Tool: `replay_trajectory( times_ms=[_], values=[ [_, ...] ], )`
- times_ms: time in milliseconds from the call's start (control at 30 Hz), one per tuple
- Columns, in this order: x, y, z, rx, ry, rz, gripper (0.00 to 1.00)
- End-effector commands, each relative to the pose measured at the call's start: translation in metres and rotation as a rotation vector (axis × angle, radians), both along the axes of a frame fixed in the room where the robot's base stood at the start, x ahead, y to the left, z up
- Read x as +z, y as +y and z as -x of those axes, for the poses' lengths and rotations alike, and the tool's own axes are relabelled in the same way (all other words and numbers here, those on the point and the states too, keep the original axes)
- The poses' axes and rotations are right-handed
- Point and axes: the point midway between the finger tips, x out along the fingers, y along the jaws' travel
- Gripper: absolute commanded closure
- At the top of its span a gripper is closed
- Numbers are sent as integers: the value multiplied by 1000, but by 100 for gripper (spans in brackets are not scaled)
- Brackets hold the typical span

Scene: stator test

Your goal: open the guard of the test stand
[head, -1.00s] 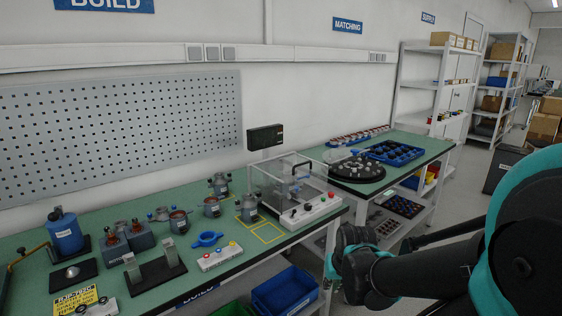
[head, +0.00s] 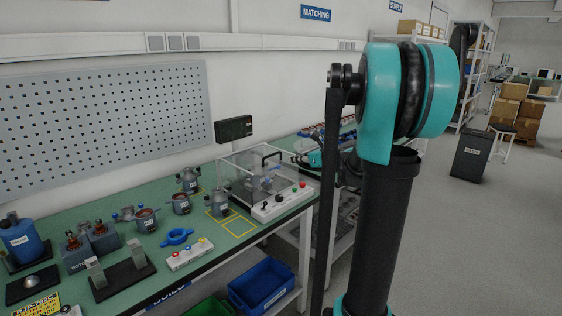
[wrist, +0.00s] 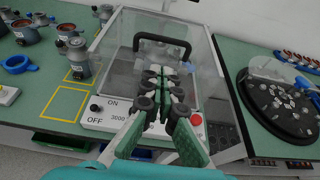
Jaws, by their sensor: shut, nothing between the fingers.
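The test stand has a white front panel (head: 285,202) with knobs and buttons, and ON and OFF marks in the wrist view (wrist: 108,116). Its clear guard (head: 236,166) sits down over the stand. A black bar handle (head: 272,150) is on the guard, and it also shows in the wrist view (wrist: 184,46). My gripper (wrist: 158,72) is shut and empty, in line with the handle but apart from it in the wrist view. In the head view my gripper (head: 303,160) is at the guard's right side, partly hidden by my arm.
Several stators and motor parts (head: 180,203) stand left of the test stand, with a blue ring (head: 176,237) in front. A dark turntable (wrist: 285,105) stands on the bench to the right. A black box (head: 233,129) is on the wall behind.

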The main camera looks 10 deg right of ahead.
Motion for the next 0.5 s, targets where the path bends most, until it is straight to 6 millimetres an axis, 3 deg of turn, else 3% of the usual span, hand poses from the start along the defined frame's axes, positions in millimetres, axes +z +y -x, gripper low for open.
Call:
replay_trajectory(
  times_ms=[500],
  values=[
    [-25,43,-58,2,1,-3,100]
  ],
)
